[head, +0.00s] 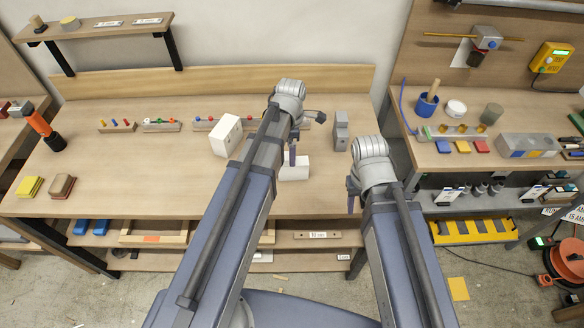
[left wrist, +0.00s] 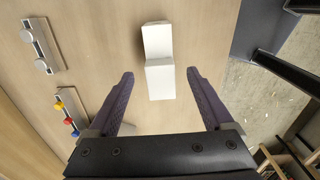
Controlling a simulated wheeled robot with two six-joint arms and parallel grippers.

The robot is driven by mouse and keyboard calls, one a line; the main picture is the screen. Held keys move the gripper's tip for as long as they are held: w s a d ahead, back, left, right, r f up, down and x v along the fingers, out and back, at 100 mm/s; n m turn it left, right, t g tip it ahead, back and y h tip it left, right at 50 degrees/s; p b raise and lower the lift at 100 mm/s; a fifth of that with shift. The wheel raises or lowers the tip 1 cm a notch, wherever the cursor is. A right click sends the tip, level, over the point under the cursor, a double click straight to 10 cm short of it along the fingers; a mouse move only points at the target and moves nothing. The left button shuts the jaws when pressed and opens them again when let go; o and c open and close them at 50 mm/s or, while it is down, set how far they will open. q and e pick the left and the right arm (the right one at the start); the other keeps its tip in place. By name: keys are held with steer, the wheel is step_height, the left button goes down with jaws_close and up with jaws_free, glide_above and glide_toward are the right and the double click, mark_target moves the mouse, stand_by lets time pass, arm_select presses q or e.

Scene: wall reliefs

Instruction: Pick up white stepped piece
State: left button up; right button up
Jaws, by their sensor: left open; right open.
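The white stepped piece (head: 295,168) lies on the middle of the wooden table, partly hidden by my left arm in the head view. In the left wrist view the white stepped piece (left wrist: 158,60) shows two levels and lies ahead, between the lines of the two fingers. My left gripper (left wrist: 160,74) is open, with nothing seen held; in the head view the left gripper (head: 292,154) is over the table beside the piece. My right gripper (head: 352,194) is open near the table's front edge, right of the piece; its fingers show only partly.
A larger white block (head: 226,135) stands left of my left arm. A grey block (head: 340,130) stands to the right. Racks with coloured pegs (head: 162,126) line the back; one peg rack (left wrist: 68,112) also shows in the left wrist view. The table's left-middle is clear.

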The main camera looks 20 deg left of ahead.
arm_select(q)
steer(key=shift+d+f+b, duration=0.1)
steer(key=shift+f+b, duration=3)
steer(key=shift+f, duration=0.35)
steer(key=shift+r, duration=0.1)
steer(key=shift+c, duration=0.2)
jaws_close()
